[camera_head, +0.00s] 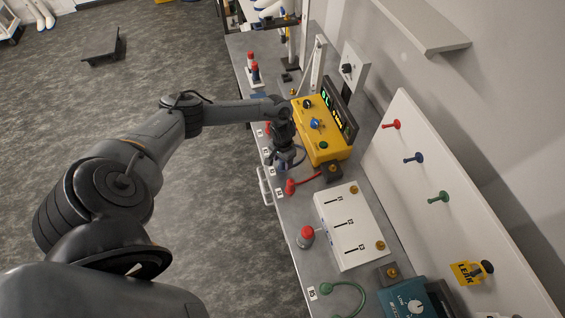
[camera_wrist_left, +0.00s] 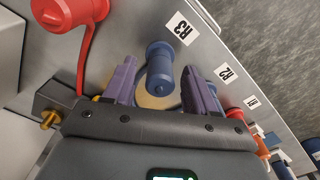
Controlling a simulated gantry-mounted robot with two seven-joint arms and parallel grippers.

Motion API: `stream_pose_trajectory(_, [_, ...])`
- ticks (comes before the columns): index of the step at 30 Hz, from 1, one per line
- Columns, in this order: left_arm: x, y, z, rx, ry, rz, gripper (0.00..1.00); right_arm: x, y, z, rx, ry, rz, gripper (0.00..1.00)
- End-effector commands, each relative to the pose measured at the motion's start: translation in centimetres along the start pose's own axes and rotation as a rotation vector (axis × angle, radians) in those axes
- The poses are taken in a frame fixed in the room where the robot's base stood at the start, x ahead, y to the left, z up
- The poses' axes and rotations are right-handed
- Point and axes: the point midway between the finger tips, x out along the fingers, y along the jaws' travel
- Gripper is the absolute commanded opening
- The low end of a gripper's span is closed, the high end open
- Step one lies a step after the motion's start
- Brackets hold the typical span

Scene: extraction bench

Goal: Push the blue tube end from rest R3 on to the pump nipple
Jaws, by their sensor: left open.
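In the left wrist view, the blue tube end (camera_wrist_left: 160,72) stands at the rest beside the R3 label (camera_wrist_left: 181,29). My left gripper (camera_wrist_left: 161,75) is open, its two purple fingers on either side of the blue end, with gaps visible. In the head view my left gripper (camera_head: 287,158) is low over the bench edge beside the yellow box (camera_head: 318,128); it hides most of the blue end. A dark block with a brass nipple (camera_head: 332,169) stands beside the yellow box. The brass nipple also shows in the wrist view (camera_wrist_left: 51,118). I cannot tell whether it is the pump's.
A red tube end (camera_head: 290,187) with its red tube lies close by, large in the wrist view (camera_wrist_left: 66,12). A white box (camera_head: 348,222), a red knob (camera_head: 306,233), a green tube (camera_head: 350,287) and a teal device (camera_head: 408,302) are nearer. An upright panel (camera_head: 470,190) borders the right.

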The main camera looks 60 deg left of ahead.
Motion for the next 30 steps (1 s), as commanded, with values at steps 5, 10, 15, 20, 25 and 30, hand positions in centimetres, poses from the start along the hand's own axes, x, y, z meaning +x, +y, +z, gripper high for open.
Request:
stream_pose_trajectory(5, [0.00, -0.01, 0.02, 0.000, 0.000, 0.000, 0.36, -0.01, 0.00, -0.01, 0.000, 0.000, 0.000, 0.43])
stream_pose_trajectory(10, [0.00, -0.01, 0.02, 0.000, -0.001, 0.000, 0.10, -0.01, 0.02, 0.00, -0.001, 0.000, 0.001, 0.43])
stream_pose_trajectory(15, [-0.01, -0.01, 0.02, 0.000, 0.000, 0.000, 0.00, -0.01, 0.10, 0.02, -0.005, 0.000, 0.003, 0.43])
stream_pose_trajectory(20, [-0.10, -0.01, 0.02, 0.000, -0.001, 0.000, 0.00, -0.09, 0.19, 0.02, -0.008, -0.001, 0.006, 0.43])
stream_pose_trajectory(25, [-0.42, 0.00, 0.02, 0.000, -0.001, 0.000, 0.00, -0.43, 0.21, -0.08, -0.008, -0.001, 0.006, 0.43])
stream_pose_trajectory(30, [-0.88, 0.00, 0.03, 0.000, -0.001, 0.000, 0.00, -0.92, 0.21, -0.24, -0.008, -0.001, 0.006, 0.43])
